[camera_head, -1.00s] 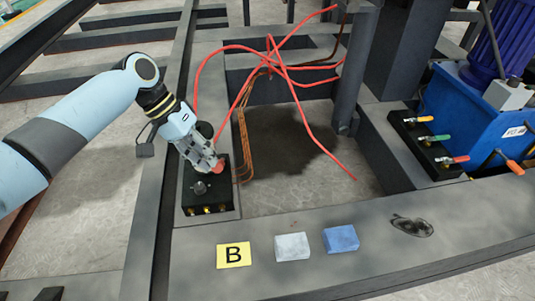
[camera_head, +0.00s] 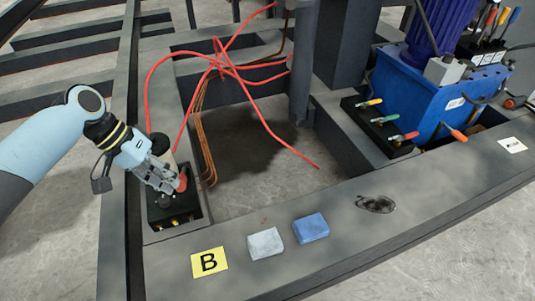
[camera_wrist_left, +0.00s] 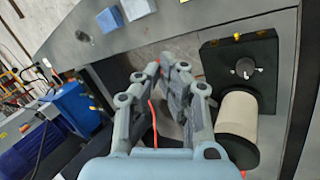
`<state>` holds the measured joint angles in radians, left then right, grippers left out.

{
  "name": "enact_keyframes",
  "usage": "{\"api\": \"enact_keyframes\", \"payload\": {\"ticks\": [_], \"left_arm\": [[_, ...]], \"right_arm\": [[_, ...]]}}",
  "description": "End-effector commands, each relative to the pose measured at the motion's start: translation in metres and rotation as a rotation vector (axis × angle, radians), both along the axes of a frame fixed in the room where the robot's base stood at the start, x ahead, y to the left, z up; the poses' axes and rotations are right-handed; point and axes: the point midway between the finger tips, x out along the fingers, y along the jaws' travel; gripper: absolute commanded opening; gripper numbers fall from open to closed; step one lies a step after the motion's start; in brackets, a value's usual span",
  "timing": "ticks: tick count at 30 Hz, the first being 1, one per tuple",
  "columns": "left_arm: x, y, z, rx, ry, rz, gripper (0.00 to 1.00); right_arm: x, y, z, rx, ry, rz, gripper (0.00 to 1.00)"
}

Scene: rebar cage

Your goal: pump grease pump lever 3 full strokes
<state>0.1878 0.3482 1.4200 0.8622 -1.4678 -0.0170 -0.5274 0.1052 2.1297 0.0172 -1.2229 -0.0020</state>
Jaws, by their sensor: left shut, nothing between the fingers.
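The grease pump is a black block (camera_head: 173,211) with brass fittings on its front and a dark round knob (camera_head: 165,201) on top. In the left wrist view, the block (camera_wrist_left: 258,50) carries a beige cylinder (camera_wrist_left: 238,118). A red-orange end (camera_head: 182,183), possibly the lever's grip, shows beside my left gripper's fingertips. My left gripper (camera_head: 170,186) is shut and empty, over the pump's right side. In the left wrist view, its fingers (camera_wrist_left: 172,80) point past the cylinder. I cannot tell whether they touch the red end. The lever's rod is hidden. My right gripper is not in view.
Red hoses (camera_head: 225,62) arch over the opening behind the pump. A blue tank (camera_head: 440,90) with a valve block (camera_head: 385,128) stands right.

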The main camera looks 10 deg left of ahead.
Motion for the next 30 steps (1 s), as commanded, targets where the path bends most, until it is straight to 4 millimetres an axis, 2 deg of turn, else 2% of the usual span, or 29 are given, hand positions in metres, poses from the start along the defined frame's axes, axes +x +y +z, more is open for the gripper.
{"api": "enact_keyframes", "payload": {"ticks": [23, 30], "left_arm": [[-0.008, -0.006, -0.012, -0.001, 0.000, 0.000, 0.00], [-0.014, -0.009, -0.021, -0.001, 0.001, 0.000, 0.00]], "right_arm": [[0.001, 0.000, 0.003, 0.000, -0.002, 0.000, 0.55], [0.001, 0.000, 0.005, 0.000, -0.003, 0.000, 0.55]]}}
